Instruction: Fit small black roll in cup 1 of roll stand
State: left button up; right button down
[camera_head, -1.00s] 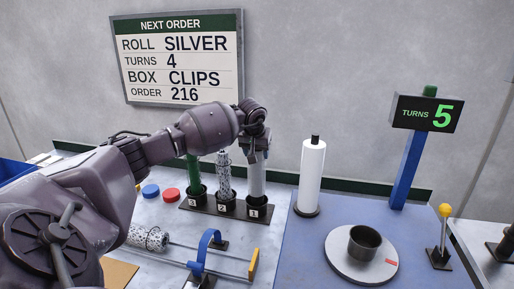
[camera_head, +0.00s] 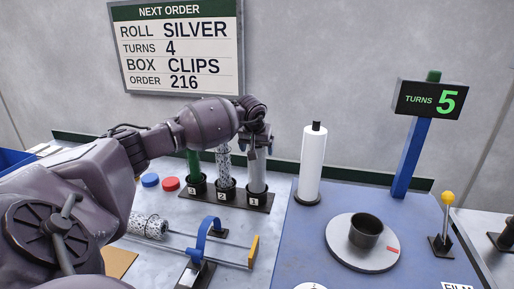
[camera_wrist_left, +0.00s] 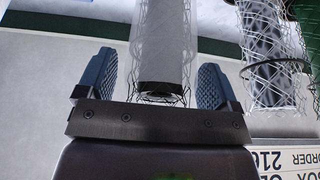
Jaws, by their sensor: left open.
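The roll stand (camera_head: 225,201) is a dark base with several numbered cups. Cup 1 (camera_head: 257,198) is the rightmost, and a grey mesh roll (camera_head: 257,176) stands upright in it. My left gripper (camera_head: 258,150) is at the top of this roll and hides its upper end. In the left wrist view, the open fingers (camera_wrist_left: 153,83) stand on either side of the roll's dark-banded end (camera_wrist_left: 160,88), with a gap at each side. The roll looks pale and see-through there. Cup 2 (camera_head: 225,192) holds a silver mesh roll (camera_head: 223,165). My right gripper is not in view.
A green roll (camera_head: 194,163) stands at the stand's left end. A white roll (camera_head: 312,165) stands to the right. A turntable (camera_head: 345,255) carries a dark cup (camera_head: 366,231). A blue-arched fixture (camera_head: 205,232) lies in front. Red (camera_head: 170,184) and blue discs lie left.

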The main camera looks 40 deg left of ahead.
pick_arm(q)
jog(key=v, duration=1)
jog(key=shift+s+r, duration=0.15)
jog(key=shift+r, duration=0.25)
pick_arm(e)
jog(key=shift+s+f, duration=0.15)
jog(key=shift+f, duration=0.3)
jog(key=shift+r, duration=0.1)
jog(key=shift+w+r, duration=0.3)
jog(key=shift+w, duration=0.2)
